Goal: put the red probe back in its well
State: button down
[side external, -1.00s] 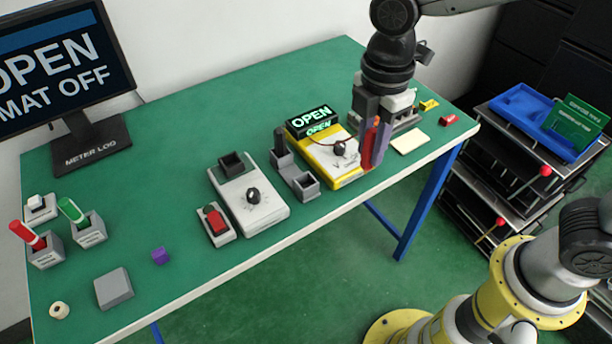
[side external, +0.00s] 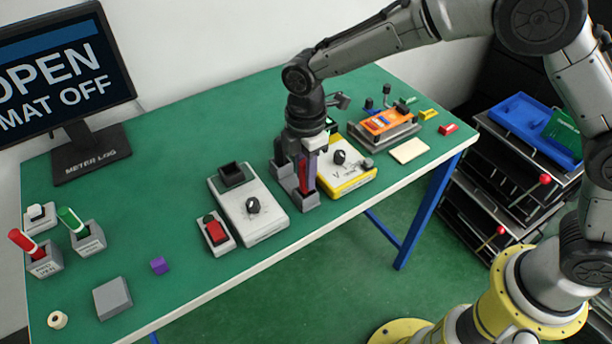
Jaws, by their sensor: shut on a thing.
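My gripper (side external: 306,178) is shut on the red probe (side external: 303,174) and holds it roughly upright. It is at the front well of the grey probe holder (side external: 307,203), beside the yellow meter (side external: 348,184). The fingers hide much of the probe and the well's mouth. I cannot tell whether the probe's tip is inside the well or just above it. The back part of the holder, where a black probe stood, is largely hidden by my gripper.
A white meter (side external: 262,220) stands close on the left, with a red switch box (side external: 216,232) beside it. An orange meter (side external: 388,122) on a grey base is at the back right. A pale pad (side external: 409,151) lies near the right edge.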

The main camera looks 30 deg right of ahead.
jog(key=shift+f, duration=0.75)
jog(key=shift+f, duration=0.2)
jog(key=c, duration=0.7)
grip_release()
jog(key=shift+r, duration=0.15)
notch_tip(320, 180, up, 12)
jog(key=shift+r, duration=0.1)
